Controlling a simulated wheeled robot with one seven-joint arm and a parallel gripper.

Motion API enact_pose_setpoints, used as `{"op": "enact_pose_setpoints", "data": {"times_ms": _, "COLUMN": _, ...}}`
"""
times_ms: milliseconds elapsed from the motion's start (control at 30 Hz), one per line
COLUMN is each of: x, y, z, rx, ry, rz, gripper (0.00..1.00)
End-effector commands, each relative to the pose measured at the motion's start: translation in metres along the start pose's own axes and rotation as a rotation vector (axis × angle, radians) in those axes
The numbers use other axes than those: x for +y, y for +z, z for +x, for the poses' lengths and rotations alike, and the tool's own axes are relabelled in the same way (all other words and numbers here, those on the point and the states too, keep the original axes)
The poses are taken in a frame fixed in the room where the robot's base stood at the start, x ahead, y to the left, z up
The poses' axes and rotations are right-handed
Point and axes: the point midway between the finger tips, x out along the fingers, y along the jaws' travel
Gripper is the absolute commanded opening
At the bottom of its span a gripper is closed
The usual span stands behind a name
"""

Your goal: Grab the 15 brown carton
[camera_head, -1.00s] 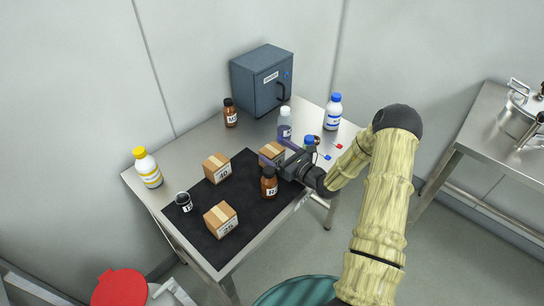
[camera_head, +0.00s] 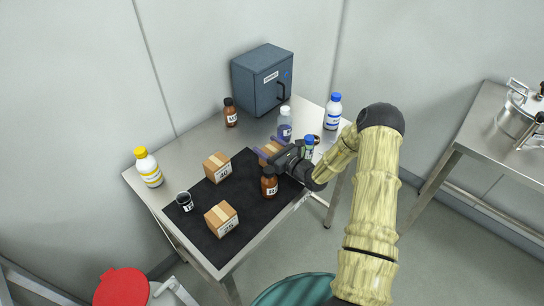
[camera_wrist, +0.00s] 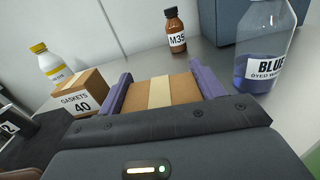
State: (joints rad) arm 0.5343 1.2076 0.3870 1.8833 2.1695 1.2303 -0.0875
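A brown carton (camera_head: 269,150) with a pale tape strip stands at the back right of the black mat. Its number is hidden in both views. My gripper (camera_head: 270,148) reaches over it from the right, with a purple finger on either side. In the wrist view the carton (camera_wrist: 160,92) fills nearly all the space between the fingers (camera_wrist: 165,82). The fingers are wide apart, and I see no clear sign of them pressing on it. A second carton (camera_head: 217,167), labelled GASKETS 40 in the wrist view (camera_wrist: 78,95), and a third (camera_head: 221,219) stand apart on the mat.
A brown bottle (camera_head: 269,182) stands close in front of my gripper. A clear bottle of blue liquid (camera_head: 285,130) is just behind, and a small bottle (camera_head: 309,147) is to its right. A blue-grey cabinet (camera_head: 262,80) stands at the back. The mat's middle (camera_head: 240,190) is clear.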

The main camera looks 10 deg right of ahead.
Motion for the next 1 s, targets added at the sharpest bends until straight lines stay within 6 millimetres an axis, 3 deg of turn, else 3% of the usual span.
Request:
{"op": "enact_pose_setpoints", "data": {"times_ms": 33, "x": 0.000, "y": 0.000, "z": 0.000, "rx": 0.001, "ry": 0.000, "rz": 0.000, "gripper": 0.55}}
{"op": "enact_pose_setpoints", "data": {"times_ms": 100, "x": 0.000, "y": 0.000, "z": 0.000, "rx": 0.001, "ry": -0.001, "rz": 0.000, "gripper": 0.42}}
{"op": "enact_pose_setpoints", "data": {"times_ms": 467, "x": 0.000, "y": 0.006, "z": 0.000, "rx": 0.000, "ry": -0.001, "rz": -0.001, "gripper": 0.42}}
{"op": "enact_pose_setpoints", "data": {"times_ms": 1000, "x": 0.004, "y": 0.090, "z": 0.000, "rx": -0.001, "ry": 0.000, "rz": -0.004, "gripper": 0.42}}
